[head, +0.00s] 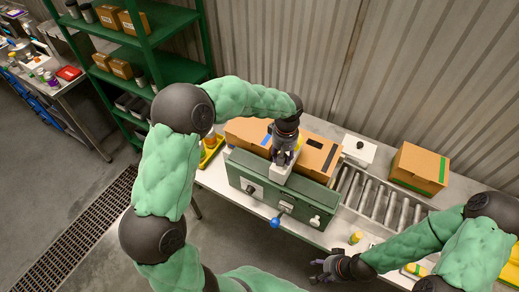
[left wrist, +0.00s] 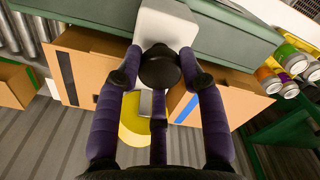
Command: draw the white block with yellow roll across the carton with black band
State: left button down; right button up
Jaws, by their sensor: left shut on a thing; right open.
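My left gripper (head: 285,150) is shut on the white block with yellow roll (head: 279,177), by its black knob (left wrist: 160,68). In the left wrist view the white block (left wrist: 166,22) lies beyond the knob and the yellow roll (left wrist: 131,122) shows between the fingers. The block is over the green machine's edge, beside the cartons. The carton with black band (head: 314,156) is right of the gripper in the head view and left of it in the left wrist view (left wrist: 88,75). Contact between block and carton is unclear. My right gripper (head: 321,269) is open and empty near the table's front.
A carton part with a blue band (head: 248,131) lies left of the gripper. The green machine (head: 250,180) with a blue-knobbed lever (head: 275,222) stands in front. Rollers (head: 375,197), a white box (head: 358,151) and a green-banded carton (head: 418,166) are to the right.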

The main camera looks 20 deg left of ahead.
pick_arm(q)
jog(key=s+d+b, duration=0.1)
jog(key=d+b, duration=0.1)
jog(key=d, duration=1.7)
jog(key=shift+s+d, duration=0.25)
jog(key=shift+s, duration=0.1)
jog(key=c, duration=0.7)
grip_release()
jog(key=shift+c, duration=0.2)
notch_tip(320, 180, up, 12)
jog(key=shift+f, duration=0.1)
